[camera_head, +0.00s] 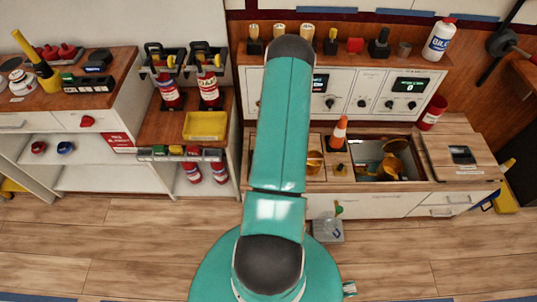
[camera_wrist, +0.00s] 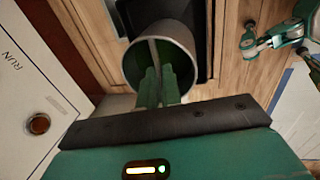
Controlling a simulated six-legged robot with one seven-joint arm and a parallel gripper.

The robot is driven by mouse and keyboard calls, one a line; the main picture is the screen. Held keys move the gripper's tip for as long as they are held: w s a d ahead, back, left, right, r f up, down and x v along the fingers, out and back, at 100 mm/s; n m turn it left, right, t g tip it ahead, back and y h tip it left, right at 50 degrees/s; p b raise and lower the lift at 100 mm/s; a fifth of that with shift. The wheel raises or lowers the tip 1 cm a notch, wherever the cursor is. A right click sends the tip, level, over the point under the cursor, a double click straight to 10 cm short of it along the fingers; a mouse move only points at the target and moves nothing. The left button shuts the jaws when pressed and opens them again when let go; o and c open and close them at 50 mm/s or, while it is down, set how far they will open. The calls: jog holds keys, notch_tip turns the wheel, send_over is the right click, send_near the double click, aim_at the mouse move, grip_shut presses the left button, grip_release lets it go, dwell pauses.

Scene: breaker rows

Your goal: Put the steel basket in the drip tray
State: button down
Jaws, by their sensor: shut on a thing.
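The steel basket (camera_wrist: 187,40) shows in the wrist view as a round metal cylinder with a strip across its open mouth. The green fingers of my gripper (camera_wrist: 158,80) are shut on this strip, and the mouth faces the camera. A black tray-like thing with a straight edge (camera_wrist: 206,42) lies behind the basket; it may be the drip tray. I cannot tell whether the basket touches it. In the head view my arm hides my gripper and the basket. A yellow tray (camera_head: 205,125) lies on the wooden top left of my arm.
A white panel with RUN lettering (camera_wrist: 20,70) stands close at the left in the wrist view. A red cup (camera_head: 432,113) stands farther right.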

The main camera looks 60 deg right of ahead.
jog(key=shift+w+f, duration=0.25)
jog(key=shift+f, duration=0.05)
jog(key=shift+w+f, duration=0.1)
jog(key=shift+f, duration=1.5)
jog(key=shift+f, duration=0.1)
jog(key=c, duration=1.6)
grip_release()
jog(key=r, duration=0.4)
jog(key=a+r, duration=0.1)
jog(key=r, duration=0.3)
jog(key=s+a+r, duration=0.1)
jog(key=r, duration=0.3)
